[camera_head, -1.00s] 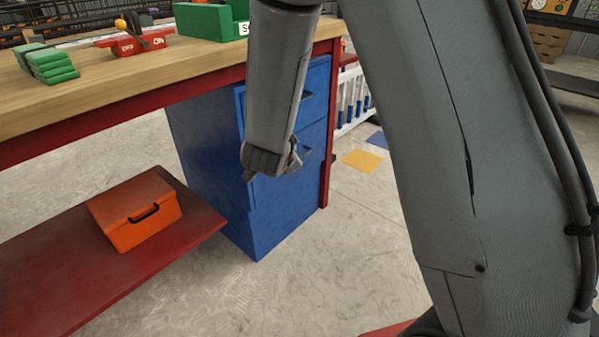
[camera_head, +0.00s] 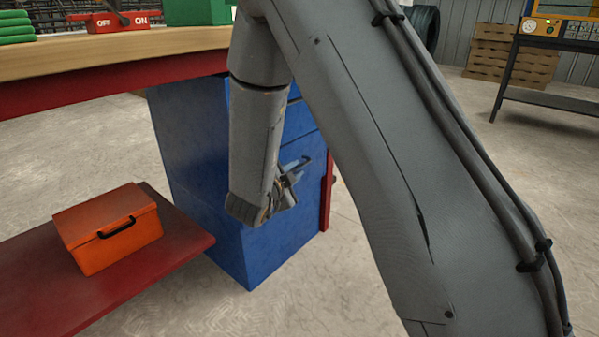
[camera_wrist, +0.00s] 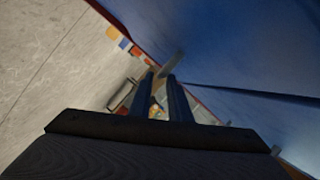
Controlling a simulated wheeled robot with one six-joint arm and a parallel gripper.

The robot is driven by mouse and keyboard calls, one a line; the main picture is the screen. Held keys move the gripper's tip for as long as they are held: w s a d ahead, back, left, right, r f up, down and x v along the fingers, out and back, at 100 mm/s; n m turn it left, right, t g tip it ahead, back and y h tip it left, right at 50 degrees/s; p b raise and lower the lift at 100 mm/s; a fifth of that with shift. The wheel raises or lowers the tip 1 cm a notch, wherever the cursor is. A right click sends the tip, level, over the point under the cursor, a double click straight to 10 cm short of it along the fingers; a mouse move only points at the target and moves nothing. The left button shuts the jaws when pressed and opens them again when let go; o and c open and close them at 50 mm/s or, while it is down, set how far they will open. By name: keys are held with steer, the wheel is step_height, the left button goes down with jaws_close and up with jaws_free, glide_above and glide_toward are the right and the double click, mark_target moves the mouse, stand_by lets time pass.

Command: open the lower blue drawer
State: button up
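The blue drawer cabinet (camera_head: 195,165) stands under the bench, partly hidden by my arm. The lower blue drawer (camera_head: 290,222) looks shut, with its front in line with the cabinet. Its handle (camera_head: 300,162) is a grey bar near the top of that front. My gripper (camera_head: 290,182) is at the drawer front, close by the handle. In the wrist view, the two dark fingers (camera_wrist: 163,92) are apart with a gap between them. A grey bar (camera_wrist: 172,62), likely the handle, shows near the fingertips. I cannot tell whether it lies between them.
The wooden bench top (camera_head: 120,60) with its red edge is above the cabinet. A red low shelf (camera_head: 190,240) carrying an orange box (camera_head: 115,235) lies to the left of the cabinet. Concrete floor (camera_head: 340,270) in front of the cabinet is free.

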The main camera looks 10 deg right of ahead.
mark_target(298, 168)
steer(key=shift+b+x, duration=0.9)
steer(key=shift+x, duration=1.25)
steer(key=shift+c, duration=0.3)
jaws_close()
